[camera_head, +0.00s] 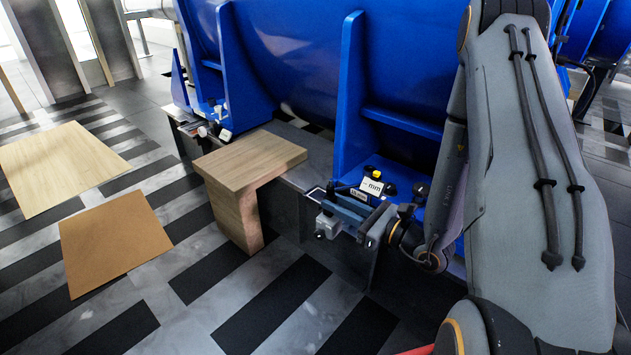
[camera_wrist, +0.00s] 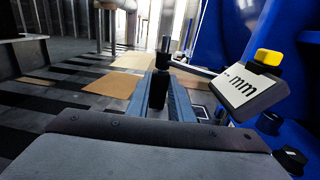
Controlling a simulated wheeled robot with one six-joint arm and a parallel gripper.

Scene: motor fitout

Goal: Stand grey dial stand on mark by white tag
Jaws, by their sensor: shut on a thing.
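My gripper (camera_head: 345,212) reaches left over a dark ledge beside the blue machine. Its two fingers show in the wrist view (camera_wrist: 158,92), shut on a dark upright post of the grey dial stand. The stand's light grey block (camera_head: 327,223) shows at the fingertips in the head view; its underside is hidden, so I cannot tell if it touches the ledge. A black joint (camera_wrist: 165,45) tops the post.
A blue machine foot (camera_head: 360,110) rises behind the gripper. Black knobs (camera_wrist: 269,123) crowd the right side. Flat tan sheets (camera_head: 110,240) lie on the striped floor, which is otherwise open at left.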

